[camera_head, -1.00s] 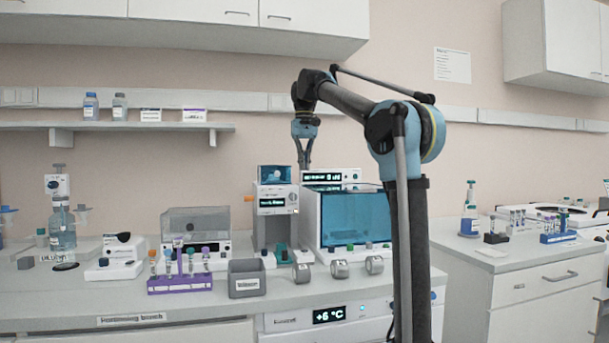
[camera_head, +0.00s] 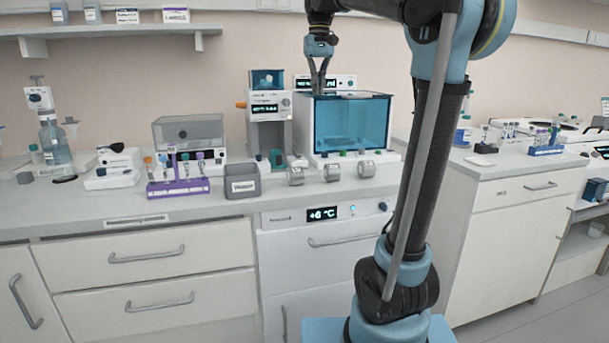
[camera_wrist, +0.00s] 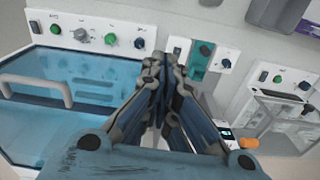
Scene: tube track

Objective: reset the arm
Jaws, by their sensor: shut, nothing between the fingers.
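My gripper (camera_head: 317,90) hangs fingers down in front of the wall, at the upper middle of the head view. It is shut and empty, its fingertips a little above and between the small white device and the blue-windowed machine. In the wrist view the closed fingers of my gripper (camera_wrist: 158,65) point at the gap between these two machines. The blue-windowed machine (camera_head: 350,122) stands to the right of the fingers in the head view. The white device with an orange knob (camera_head: 268,125) stands to the left of them.
A purple rack (camera_head: 178,187) with several tubes and a grey bin (camera_head: 243,187) stand on the bench to the left. A second bench (camera_head: 520,170) stands to the right. The floor beside it is clear.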

